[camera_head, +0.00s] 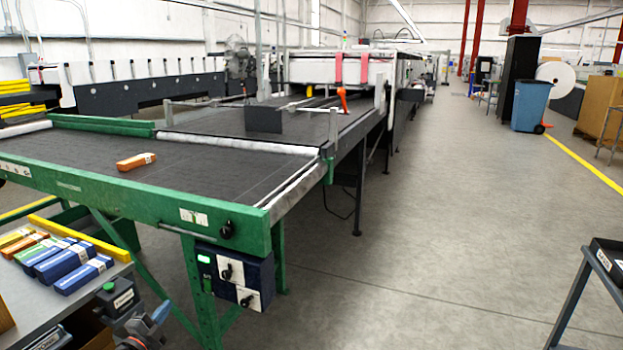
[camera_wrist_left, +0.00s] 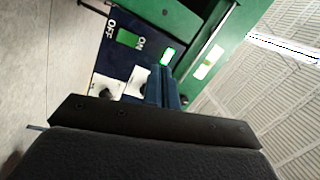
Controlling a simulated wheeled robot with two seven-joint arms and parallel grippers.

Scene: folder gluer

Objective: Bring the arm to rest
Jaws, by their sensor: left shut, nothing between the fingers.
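My left gripper (camera_head: 158,318) shows at the bottom left of the head view, low in front of the green conveyor frame and beside the grey table. Only its end is visible, and most of my left arm is out of view. In the left wrist view its blue fingers (camera_wrist_left: 166,88) are together with nothing between them. Behind them is a dark blue control box (camera_wrist_left: 118,58) with a green ON/OFF switch, a lit green lamp and black knobs. The gap between fingers and box cannot be judged. My right gripper is not in view.
The control box (camera_head: 236,277) hangs under the green frame (camera_head: 130,202). An orange box (camera_head: 136,161) lies on the dark belt (camera_head: 200,165). Blue and orange boxes (camera_head: 62,262) lie on the grey table (camera_head: 25,312) at left. Open floor (camera_head: 430,220) lies to the right.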

